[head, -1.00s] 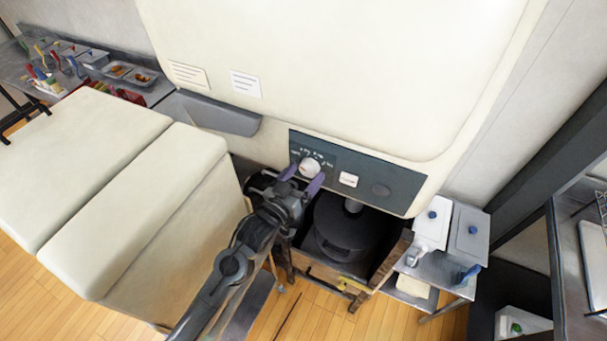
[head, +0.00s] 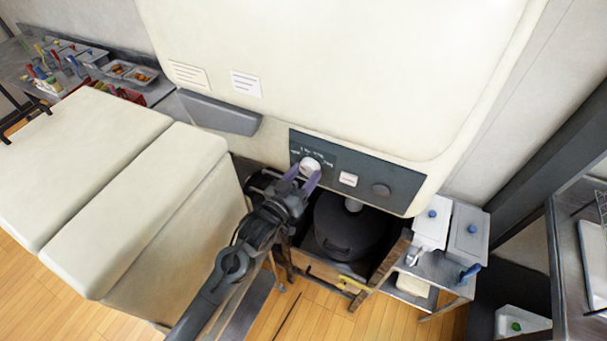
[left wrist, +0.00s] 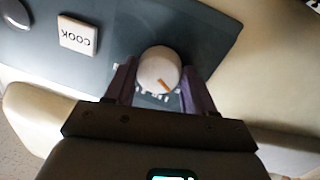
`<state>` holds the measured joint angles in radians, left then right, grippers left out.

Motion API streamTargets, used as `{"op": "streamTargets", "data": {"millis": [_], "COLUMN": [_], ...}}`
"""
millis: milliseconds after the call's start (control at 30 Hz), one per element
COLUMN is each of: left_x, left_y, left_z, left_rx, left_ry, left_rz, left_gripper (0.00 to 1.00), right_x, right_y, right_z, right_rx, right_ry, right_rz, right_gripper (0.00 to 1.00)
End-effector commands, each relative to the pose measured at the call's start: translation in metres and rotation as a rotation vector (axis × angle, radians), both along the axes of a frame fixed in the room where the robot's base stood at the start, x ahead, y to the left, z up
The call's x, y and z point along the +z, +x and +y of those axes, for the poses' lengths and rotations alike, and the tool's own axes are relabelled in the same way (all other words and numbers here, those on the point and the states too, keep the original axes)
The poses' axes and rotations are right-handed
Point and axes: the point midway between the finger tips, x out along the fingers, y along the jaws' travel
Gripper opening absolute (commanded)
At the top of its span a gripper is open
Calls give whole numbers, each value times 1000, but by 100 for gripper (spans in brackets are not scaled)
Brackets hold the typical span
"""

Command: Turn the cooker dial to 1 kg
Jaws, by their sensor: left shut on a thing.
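The cooker dial (head: 309,166) is a round white knob on the dark control panel (head: 345,174) at the front of the large cream cooker. My left gripper (head: 305,175) has its two purple fingers on either side of the dial and is shut on it. The left wrist view shows the dial (left wrist: 159,70) between the fingers, with an orange pointer mark on its face. The labels around the dial are too small to read, so I cannot tell its setting. My right gripper is not in view.
A white COOK button (head: 348,179) and a dark round knob (head: 381,190) sit to the right of the dial. A black pot (head: 345,232) stands below the panel. Cream cabinets (head: 130,200) stand to the left, and a side table with lidded containers (head: 468,232) stands to the right.

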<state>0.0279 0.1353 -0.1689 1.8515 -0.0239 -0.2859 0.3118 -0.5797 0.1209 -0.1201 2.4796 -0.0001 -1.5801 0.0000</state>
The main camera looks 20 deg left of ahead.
Motion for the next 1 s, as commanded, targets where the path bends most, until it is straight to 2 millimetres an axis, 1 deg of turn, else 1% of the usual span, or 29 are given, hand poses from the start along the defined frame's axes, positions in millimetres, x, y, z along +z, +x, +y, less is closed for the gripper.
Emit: {"op": "streamTargets", "data": {"millis": [267,600,800,1000], "left_x": [4,5,5,4], "left_y": [0,1,1,1], "left_z": [0,1,1,1], "left_rx": [-2,-2,-2,-1], "left_ry": [150,420,547,631], "left_rz": [-9,-30,-39,-45], "left_gripper": [24,24,24,24], "right_x": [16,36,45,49], "right_y": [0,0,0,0], "right_z": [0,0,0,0], "right_rx": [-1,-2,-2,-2], "right_ry": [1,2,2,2], "right_rz": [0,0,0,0], "right_gripper": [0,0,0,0]}}
